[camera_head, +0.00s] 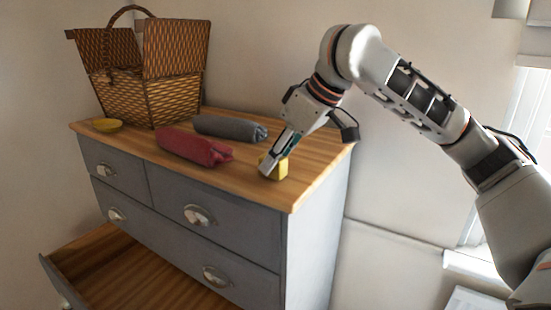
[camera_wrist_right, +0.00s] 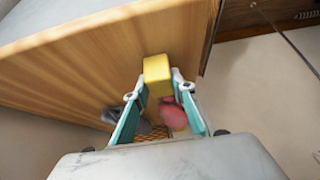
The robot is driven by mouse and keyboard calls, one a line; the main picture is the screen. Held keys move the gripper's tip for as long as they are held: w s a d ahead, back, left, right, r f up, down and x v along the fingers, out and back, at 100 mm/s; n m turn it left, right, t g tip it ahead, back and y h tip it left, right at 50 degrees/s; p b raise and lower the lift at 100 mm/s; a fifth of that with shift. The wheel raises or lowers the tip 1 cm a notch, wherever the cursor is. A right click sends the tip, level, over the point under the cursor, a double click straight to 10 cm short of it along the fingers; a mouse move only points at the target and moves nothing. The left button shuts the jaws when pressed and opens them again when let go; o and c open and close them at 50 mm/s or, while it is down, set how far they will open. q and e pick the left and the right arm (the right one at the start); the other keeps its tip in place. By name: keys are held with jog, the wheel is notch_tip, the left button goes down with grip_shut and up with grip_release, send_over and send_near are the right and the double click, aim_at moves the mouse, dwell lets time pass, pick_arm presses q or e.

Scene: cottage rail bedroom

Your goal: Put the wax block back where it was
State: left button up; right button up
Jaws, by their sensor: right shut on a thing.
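The yellow wax block (camera_head: 281,168) is at the right part of the wooden dresser top (camera_head: 250,186), near the front edge. My right gripper (camera_head: 270,166) comes down on it from above and is shut on it. In the right wrist view the wax block (camera_wrist_right: 157,75) sits between the fingertips of the gripper (camera_wrist_right: 159,86). I cannot tell whether the block touches the wood. My left gripper is in neither view.
A red rolled pouch (camera_head: 194,147) and a grey rolled pouch (camera_head: 230,128) lie left of the block. A lower drawer (camera_head: 130,277) is open. The top's right end is clear.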

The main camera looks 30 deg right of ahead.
jog(key=o, duration=1)
jog(key=shift+f, duration=0.1)
jog(key=shift+s+d+r, duration=0.1)
jog(key=shift+r, duration=0.35)
jog(key=v, duration=1.1)
jog(key=shift+s+d, duration=0.1)
jog(key=shift+s, duration=0.1)
